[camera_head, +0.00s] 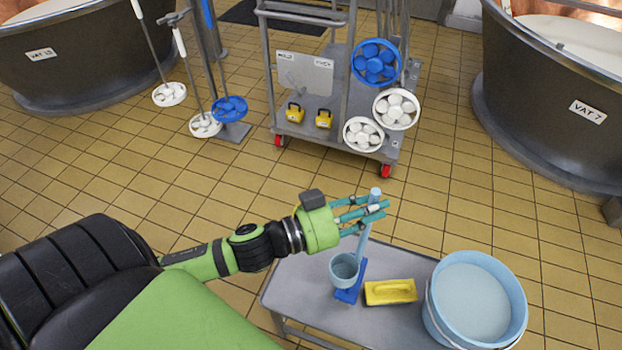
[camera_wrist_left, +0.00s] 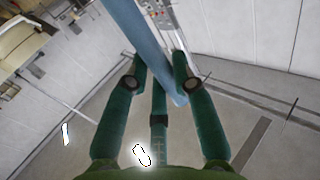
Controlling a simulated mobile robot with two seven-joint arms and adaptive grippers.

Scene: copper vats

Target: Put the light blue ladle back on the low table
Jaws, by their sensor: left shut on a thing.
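The light blue ladle (camera_head: 344,269) hangs with its cup down and its handle up, over the left part of the low grey table (camera_head: 300,281). My left gripper (camera_head: 365,212) is shut on the upper handle, with the handle's end standing out above the fingers. In the left wrist view the light blue handle (camera_wrist_left: 143,42) runs between the green fingers (camera_wrist_left: 160,95). The cup hides part of a blue object (camera_head: 350,293) on the table. I cannot tell whether the cup touches it. My right gripper is not in view.
A yellow brush or block (camera_head: 390,292) lies right of the ladle. A light blue bucket (camera_head: 475,305) stands at the table's right end. A metal trolley (camera_head: 310,140) with blue and white discs stands behind. Dark vats (camera_head: 548,105) flank the tiled floor. The table's left end is bare.

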